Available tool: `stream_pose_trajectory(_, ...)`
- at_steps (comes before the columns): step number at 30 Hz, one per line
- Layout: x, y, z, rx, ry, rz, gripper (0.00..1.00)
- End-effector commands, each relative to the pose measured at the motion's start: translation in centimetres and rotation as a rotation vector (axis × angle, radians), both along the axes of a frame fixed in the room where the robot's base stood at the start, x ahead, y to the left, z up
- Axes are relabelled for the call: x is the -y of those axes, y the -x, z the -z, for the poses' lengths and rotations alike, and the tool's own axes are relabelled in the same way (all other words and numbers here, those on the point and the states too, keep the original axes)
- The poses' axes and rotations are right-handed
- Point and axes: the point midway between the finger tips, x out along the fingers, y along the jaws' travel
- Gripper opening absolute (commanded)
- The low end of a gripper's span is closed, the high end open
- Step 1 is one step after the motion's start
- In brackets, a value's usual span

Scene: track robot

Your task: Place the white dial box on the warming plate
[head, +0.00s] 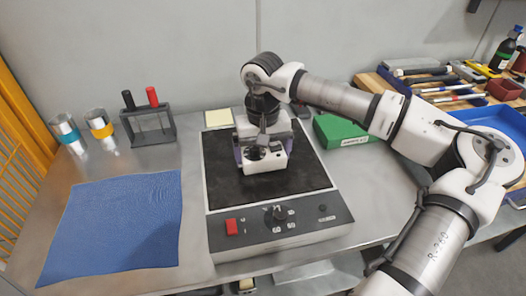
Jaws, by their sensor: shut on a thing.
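The white dial box (264,164) shows a dark round dial on its top or front and is over the black top of the warming plate (300,184). My gripper (262,148) is above and around it, shut on it, with grey fingers at its sides. Whether the box touches the plate or hangs just above it, I cannot tell. The plate has a front panel with a red switch and a central knob. Part of the box's rear is hidden by my gripper.
A blue cloth (112,230) lies at the left. Two metal cups (67,132) and a dark rack (148,126) with black and red handles stand behind it. A green box (341,131) is right of the plate. A tool bench (450,88) with a blue tray is at the right.

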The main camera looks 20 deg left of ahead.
Motion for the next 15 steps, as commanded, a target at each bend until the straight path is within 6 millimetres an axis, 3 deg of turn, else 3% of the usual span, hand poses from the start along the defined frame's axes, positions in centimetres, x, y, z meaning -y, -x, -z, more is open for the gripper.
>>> stream_pose_trajectory(9, -0.01, -0.02, 0.39, 0.001, -0.001, 0.000, 0.65)
stream_pose_trajectory(10, 0.00, -0.01, 0.29, 0.000, 0.000, 0.000, 0.97)
stream_pose_trajectory(15, -0.01, -0.01, 0.22, 0.000, 0.000, 0.000, 1.00)
